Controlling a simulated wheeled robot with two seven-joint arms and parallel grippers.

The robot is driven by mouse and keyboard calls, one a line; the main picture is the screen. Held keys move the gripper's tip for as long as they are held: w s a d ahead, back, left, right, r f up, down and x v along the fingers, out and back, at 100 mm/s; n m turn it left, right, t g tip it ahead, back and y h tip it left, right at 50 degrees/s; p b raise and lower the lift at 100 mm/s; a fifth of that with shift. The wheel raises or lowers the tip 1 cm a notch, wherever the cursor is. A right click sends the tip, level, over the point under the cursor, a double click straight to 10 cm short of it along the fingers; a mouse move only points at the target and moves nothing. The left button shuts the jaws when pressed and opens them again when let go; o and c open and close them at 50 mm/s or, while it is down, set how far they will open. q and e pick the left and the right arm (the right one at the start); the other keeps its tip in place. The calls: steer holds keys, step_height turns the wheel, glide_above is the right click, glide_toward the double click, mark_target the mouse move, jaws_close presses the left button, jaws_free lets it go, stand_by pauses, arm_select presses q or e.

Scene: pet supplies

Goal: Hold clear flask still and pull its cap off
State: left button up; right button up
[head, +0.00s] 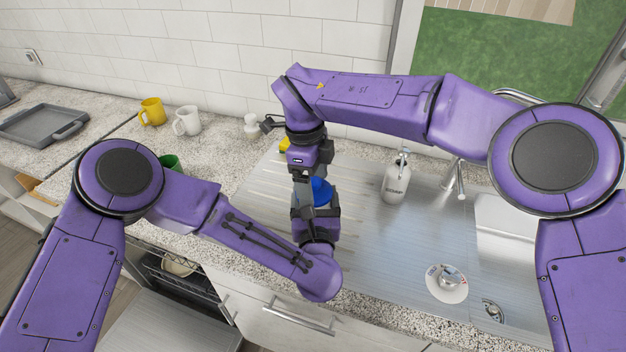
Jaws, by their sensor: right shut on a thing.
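A bright blue cap (321,191) shows between my two grippers, over the steel drainboard. My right gripper (302,183) comes down from above and is shut on the cap, as far as the overlap lets me see. My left gripper (304,212) reaches in from the front, just below the cap. Its fingers are dark and overlap what is behind them, so I cannot tell whether they are open or shut. The clear flask is mostly hidden behind the grippers, and I cannot make out its outline.
A soap dispenser (397,180) and faucet (457,180) stand to the right. Yellow (152,111), white (187,121) and green (170,162) mugs stand left. A grey tray (30,135) lies far left.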

mark_target(316, 179)
arm_select(q)
steer(key=shift+s+f, duration=0.1)
steer(key=shift+f, duration=0.2)
arm_select(e)
steer(key=shift+r, duration=0.1)
steer(key=shift+r, duration=1)
steer(key=shift+r, duration=2)
arm_select(q)
steer(key=o, duration=1.3)
steer(key=shift+o, duration=0.7)
steer(key=shift+w, duration=0.2)
arm_select(e)
steer(key=shift+w+f, duration=0.15)
steer(key=shift+w, duration=0.05)
